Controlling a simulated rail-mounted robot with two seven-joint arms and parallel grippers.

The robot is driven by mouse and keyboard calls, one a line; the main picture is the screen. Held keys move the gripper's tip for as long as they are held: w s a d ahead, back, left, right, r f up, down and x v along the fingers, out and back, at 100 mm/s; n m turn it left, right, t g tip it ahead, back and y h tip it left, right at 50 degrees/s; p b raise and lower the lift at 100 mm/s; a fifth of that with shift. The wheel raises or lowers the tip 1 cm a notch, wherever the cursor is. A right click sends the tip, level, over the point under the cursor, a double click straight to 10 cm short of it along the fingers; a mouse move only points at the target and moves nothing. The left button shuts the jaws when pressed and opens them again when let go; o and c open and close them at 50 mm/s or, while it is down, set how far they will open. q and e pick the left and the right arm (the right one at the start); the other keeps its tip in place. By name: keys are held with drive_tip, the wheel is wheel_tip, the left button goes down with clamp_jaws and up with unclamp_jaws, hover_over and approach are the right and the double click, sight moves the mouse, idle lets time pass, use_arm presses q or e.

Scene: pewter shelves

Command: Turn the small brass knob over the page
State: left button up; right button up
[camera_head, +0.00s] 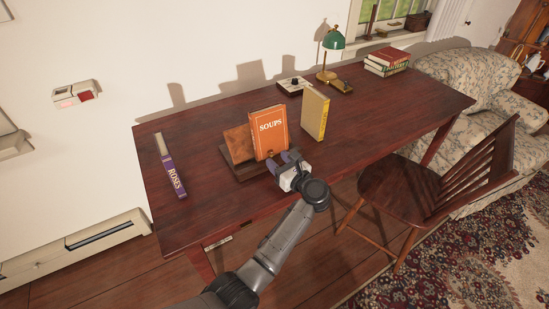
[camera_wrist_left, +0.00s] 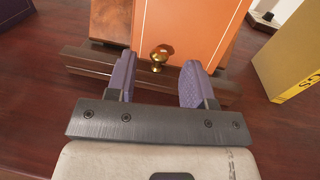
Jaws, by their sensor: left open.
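The small brass knob (camera_wrist_left: 161,56) shows in the left wrist view at the front of the wooden book stand (camera_wrist_left: 88,60), over the lower edge of an orange book. The orange book (camera_head: 269,132), titled SOUPS, leans upright on the stand (camera_head: 246,171) in the head view. My left gripper (camera_head: 285,160) is just in front of the stand. In the left wrist view its two purple fingers (camera_wrist_left: 157,84) are apart, with the knob beyond and between them, and nothing is held. The knob is hard to make out in the head view. My right gripper is not in view.
A yellow book (camera_head: 314,113) stands right of the stand. A purple ROSES book (camera_head: 174,177) lies at the table's left. A green lamp (camera_head: 330,58), a small box (camera_head: 293,85) and stacked books (camera_head: 387,62) are farther back. A wooden chair (camera_head: 408,190) is at the right.

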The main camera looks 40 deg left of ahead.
sight(271, 156)
use_arm(q)
drive_tip(key=shift+x, duration=1.2)
drive_tip(key=shift+c, duration=0.3)
clamp_jaws()
drive_tip(key=m+t+p, duration=0.1)
drive_tip(key=m+t+h+p, duration=0.1)
drive_tip(key=t, duration=0.1)
drive_tip(key=m+t+p, duration=0.1)
drive_tip(key=shift+s+r+h, duration=0.15)
drive_tip(key=shift+s+h, duration=0.1)
drive_tip(key=shift+h, duration=0.15)
drive_tip(key=shift+a+m+t+h+p, duration=0.1)
drive_tip(key=shift+m+t+h+p, duration=0.6)
drive_tip(key=shift+t, duration=0.6)
drive_tip(key=shift+o, duration=0.3)
unclamp_jaws()
